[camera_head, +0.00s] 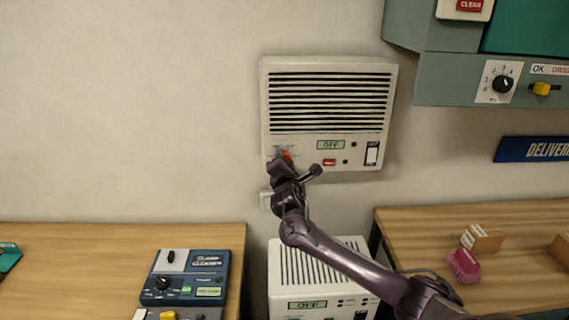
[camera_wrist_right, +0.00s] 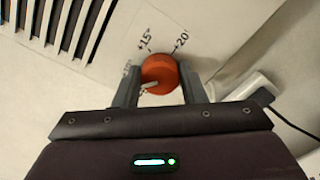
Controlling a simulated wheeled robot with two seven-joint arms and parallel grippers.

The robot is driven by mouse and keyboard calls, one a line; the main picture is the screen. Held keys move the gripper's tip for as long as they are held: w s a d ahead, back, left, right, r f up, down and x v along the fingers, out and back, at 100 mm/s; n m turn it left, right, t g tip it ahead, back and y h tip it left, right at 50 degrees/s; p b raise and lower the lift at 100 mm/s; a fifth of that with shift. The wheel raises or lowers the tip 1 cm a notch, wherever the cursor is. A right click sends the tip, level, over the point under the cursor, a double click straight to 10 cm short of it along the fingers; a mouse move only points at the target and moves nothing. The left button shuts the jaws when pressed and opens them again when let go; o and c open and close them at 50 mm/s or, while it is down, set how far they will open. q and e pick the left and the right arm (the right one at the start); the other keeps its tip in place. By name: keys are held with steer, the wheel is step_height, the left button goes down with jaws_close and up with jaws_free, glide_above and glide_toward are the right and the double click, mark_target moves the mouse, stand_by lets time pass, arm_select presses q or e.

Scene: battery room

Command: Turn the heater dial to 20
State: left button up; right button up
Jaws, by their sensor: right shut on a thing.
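The wall heater (camera_head: 330,125) is a white box with black slats, and its small display reads OFF. Its orange-red dial (camera_head: 287,156) is at the lower left of the front, mostly hidden by my right gripper (camera_head: 281,160). In the right wrist view the dial (camera_wrist_right: 160,72) sits between the two fingers of my right gripper (camera_wrist_right: 159,80), which is shut on it. The dial's pale pointer is toward the lower left in that view, away from the +15° and +20° marks at the top. My left gripper is not in view.
A white plug and black cable (camera_wrist_right: 250,88) are beside the heater. A second white unit (camera_head: 322,262) stands below, between two wooden tables. The left table holds a blue control box (camera_head: 186,277). A green-grey cabinet hangs upper right.

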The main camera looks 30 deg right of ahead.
steer(key=m+b, duration=0.2)
steer(key=m, duration=0.7)
steer(key=m+b, duration=0.2)
steer(key=m, duration=0.7)
steer(key=m+b, duration=0.3)
steer(key=m, duration=0.7)
steer(key=shift+w+a+f, duration=0.1)
steer(key=shift+a+f, duration=0.05)
steer(key=shift+f, duration=0.25)
steer(key=o, duration=1)
steer(key=shift+r, duration=0.1)
steer(key=b+v, duration=0.2)
steer(key=v, duration=0.6)
